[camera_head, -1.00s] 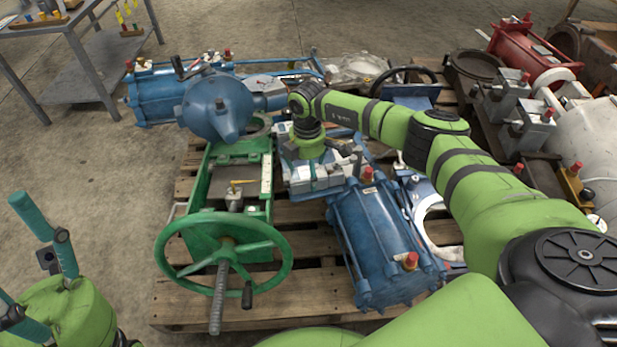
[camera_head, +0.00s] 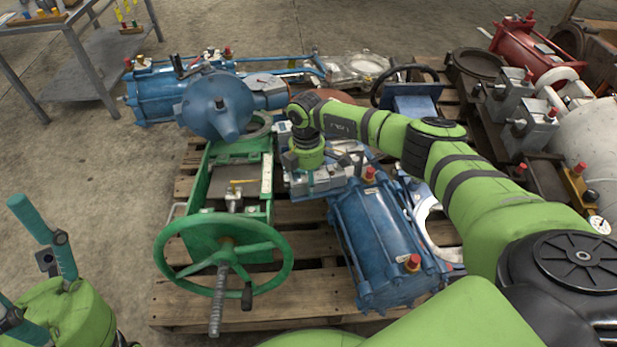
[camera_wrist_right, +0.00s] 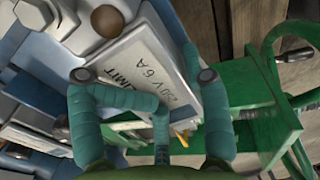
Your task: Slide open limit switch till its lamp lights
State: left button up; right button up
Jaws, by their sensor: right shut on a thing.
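The limit switch (camera_wrist_right: 140,60) shows in the right wrist view as a pale box marked "LIMIT" and "250V 6A". My right gripper (camera_wrist_right: 140,84) has its teal fingers at either side of this box and is shut on it. In the head view my right gripper (camera_head: 292,160) is low over the valve parts, between the green frame and the blue cylinder, with its fingers mostly hidden. I cannot make out a lamp for certain. My left gripper (camera_head: 20,248) is at the lower left, fingers spread, empty and away from the pallet.
The green frame with its handwheel (camera_head: 225,255) stands left of my right gripper. A blue cylinder (camera_head: 385,240) with red caps lies to the right. A blue actuator (camera_head: 215,105) is behind. These stand on a wooden pallet (camera_head: 180,305). Open floor lies left.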

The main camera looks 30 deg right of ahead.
jog(key=shift+d+r, duration=0.1)
jog(key=shift+d, duration=0.1)
jog(key=shift+w+d+r, duration=0.1)
jog(key=shift+w+d, duration=0.05)
jog(key=shift+w, duration=0.35)
dwell(0.6)
jog(key=shift+w+d, duration=0.1)
jog(key=shift+w, duration=0.5)
jog(key=shift+c, duration=0.4)
dwell(1.5)
jog(key=shift+w+d+b, duration=0.2)
jog(key=shift+w+b, duration=0.15)
jog(key=shift+w, duration=0.2)
dwell(1.6)
jog(key=o, duration=1.4)
